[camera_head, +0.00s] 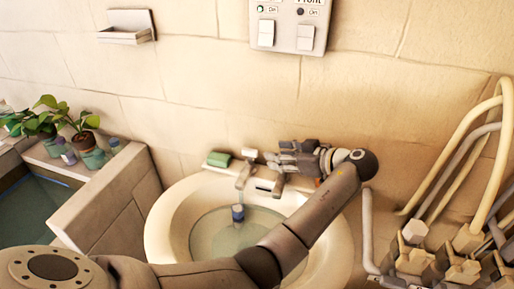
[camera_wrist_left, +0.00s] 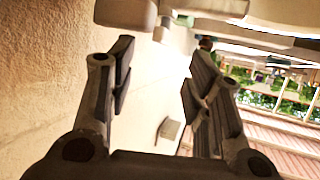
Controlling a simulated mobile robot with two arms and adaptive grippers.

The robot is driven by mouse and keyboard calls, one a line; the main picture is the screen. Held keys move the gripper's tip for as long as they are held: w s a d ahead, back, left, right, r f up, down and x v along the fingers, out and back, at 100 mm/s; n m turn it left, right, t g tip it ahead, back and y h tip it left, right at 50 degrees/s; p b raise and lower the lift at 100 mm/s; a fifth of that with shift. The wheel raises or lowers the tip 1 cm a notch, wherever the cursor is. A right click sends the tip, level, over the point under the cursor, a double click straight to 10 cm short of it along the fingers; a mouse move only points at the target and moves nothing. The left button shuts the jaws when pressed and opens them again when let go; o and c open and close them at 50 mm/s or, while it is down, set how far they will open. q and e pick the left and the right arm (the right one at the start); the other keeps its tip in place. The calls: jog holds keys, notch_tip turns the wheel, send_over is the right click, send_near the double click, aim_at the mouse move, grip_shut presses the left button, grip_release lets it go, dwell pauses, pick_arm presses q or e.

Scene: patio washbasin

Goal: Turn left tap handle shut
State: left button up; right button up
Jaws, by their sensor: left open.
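The tap (camera_head: 245,174) stands at the back rim of the round cream washbasin (camera_head: 163,232). A small pale piece at its top left (camera_head: 249,153) looks like the left handle, but I cannot be sure. My left gripper (camera_head: 276,158) is just right of it, fingers pointing left, and hides the tap's right part. In the left wrist view the gripper (camera_wrist_left: 157,68) is open, with nothing between its fingers. My right gripper is out of view.
A green sponge or soap (camera_head: 218,159) lies on the rim left of the tap. Potted plants (camera_head: 84,141) stand at left. Pipes and valves (camera_head: 465,240) crowd the right. A switch panel (camera_head: 290,25) is on the wall above.

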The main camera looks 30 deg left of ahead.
aim_at(256, 152)
pick_arm(q)
jog(key=p+x, duration=0.2)
jog(key=x, duration=0.6)
jog(key=shift+a, duration=0.45)
jog(key=shift+a+f+p, duration=0.25)
jog(key=shift+a+p, duration=0.05)
jog(key=shift+a, duration=0.1)
